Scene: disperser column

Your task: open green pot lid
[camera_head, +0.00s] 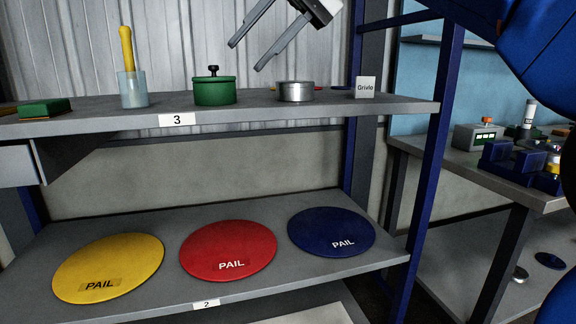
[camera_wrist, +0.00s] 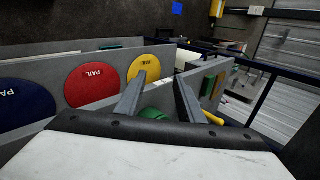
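The green pot (camera_head: 214,94) stands on the upper shelf. Its green lid (camera_head: 213,81) with a dark knob sits on it. My gripper (camera_head: 248,57) is open and empty, hanging above the shelf, up and to the right of the lid in the head view. Its two grey fingers point down and left, apart from the lid. In the wrist view my gripper (camera_wrist: 160,78) shows two spread fingers, with part of a green round thing (camera_wrist: 154,113), apparently the pot, low between them and partly hidden by the gripper body.
A clear cup (camera_head: 132,92) with a yellow-handled tool stands left of the pot. A small metal pot (camera_head: 295,92) stands close on its right, beside a white "Grivle" block (camera_head: 365,87). A green box (camera_head: 45,108) lies far left. A blue post (camera_head: 436,150) bounds the shelf.

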